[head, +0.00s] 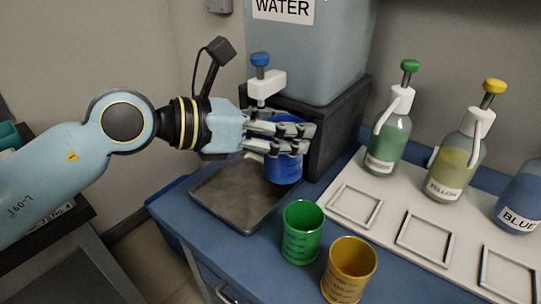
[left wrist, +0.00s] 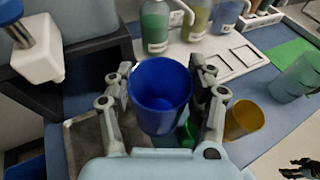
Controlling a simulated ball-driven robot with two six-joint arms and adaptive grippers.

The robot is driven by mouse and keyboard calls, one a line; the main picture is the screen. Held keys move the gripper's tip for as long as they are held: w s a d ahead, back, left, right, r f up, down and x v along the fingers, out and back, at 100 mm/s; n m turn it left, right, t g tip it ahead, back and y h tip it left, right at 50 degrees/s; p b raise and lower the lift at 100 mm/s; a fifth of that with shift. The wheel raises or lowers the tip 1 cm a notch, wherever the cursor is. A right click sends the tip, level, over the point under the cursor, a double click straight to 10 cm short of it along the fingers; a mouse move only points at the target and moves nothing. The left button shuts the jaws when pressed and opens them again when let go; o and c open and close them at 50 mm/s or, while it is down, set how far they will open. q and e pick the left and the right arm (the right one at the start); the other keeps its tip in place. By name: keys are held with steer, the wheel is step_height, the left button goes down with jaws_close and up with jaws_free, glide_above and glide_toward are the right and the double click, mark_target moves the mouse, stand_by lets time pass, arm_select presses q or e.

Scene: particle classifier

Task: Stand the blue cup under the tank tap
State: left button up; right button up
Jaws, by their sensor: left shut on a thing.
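The blue cup (head: 283,168) is upright in my left gripper (head: 283,138), whose fingers lie on both sides of it. In the left wrist view the blue cup (left wrist: 161,95) looks empty, with its open mouth toward the camera. The tank tap (head: 264,84) has a blue knob and a white body. It also shows in the left wrist view (left wrist: 38,52), to the left of the cup. The cup is over the right part of the grey metal tray (head: 215,198), to the right of the tap. Whether its base touches the tray is hidden. My right gripper (left wrist: 300,170) shows partly at the lower right.
The water tank (head: 315,55) stands on a dark block (head: 340,135). Pump bottles, green (head: 388,140), yellow (head: 455,165) and blue (head: 522,200), stand on a white board (head: 375,232) at the right.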

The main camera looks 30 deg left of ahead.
arm_select(q)
steer(key=shift+w+r+n+y, duration=0.1)
steer(key=shift+r+n+y, duration=0.05)
steer(key=shift+n+y, duration=0.2)
steer(key=shift+w+a+f+b, duration=1.05)
steer(key=shift+a+f, duration=0.55)
steer(key=shift+f, duration=0.25)
steer(key=shift+w+a+f+b, duration=0.95)
steer(key=shift+w+a+f, duration=0.2)
steer(key=shift+a+f, duration=0.6)
steer(key=shift+w+a+f+b, duration=1.05)
steer(key=shift+a+f, duration=0.4)
steer(key=shift+f, duration=0.55)
arm_select(e)
steer(key=shift+s+d+f, duration=0.1)
steer(key=shift+s+f, duration=0.05)
steer(key=shift+f, duration=0.7)
steer(key=shift+s+a+f, duration=0.1)
steer(key=shift+s+f, duration=0.1)
steer(key=shift+f, duration=0.65)
steer(key=shift+s+d+f, duration=0.1)
steer(key=shift+s+f, duration=0.05)
steer(key=shift+f, duration=0.7)
arm_select(q)
steer(key=shift+f, duration=0.15)
steer(key=o, duration=1.4)
steer(key=shift+c, duration=0.2)
arm_select(e)
steer(key=shift+f, duration=0.1)
steer(key=shift+a, duration=0.2)
